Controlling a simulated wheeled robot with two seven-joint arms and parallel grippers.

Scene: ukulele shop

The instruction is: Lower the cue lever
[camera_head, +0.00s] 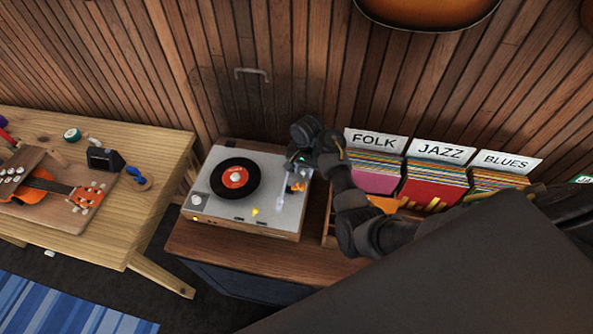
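A record player (258,222) with a light grey top and wooden sides stands on a brown cabinet. A black record (218,188) with a red label lies on its platter. My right gripper (297,186) hangs over the right side of the player, by the pale tonearm (280,196). Orange shows at its fingertips, which are small here, so I cannot tell whether they are open or shut or touch anything. I cannot make out the cue lever clearly; the gripper may cover it. My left gripper is out of view.
Record bins marked FOLK (374,141), JAZZ (441,151) and BLUES (506,161) stand right of the player, partly behind my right arm. A wooden workbench (150,220) with an orange ukulele (86,196) is at left. The slatted wall is close behind.

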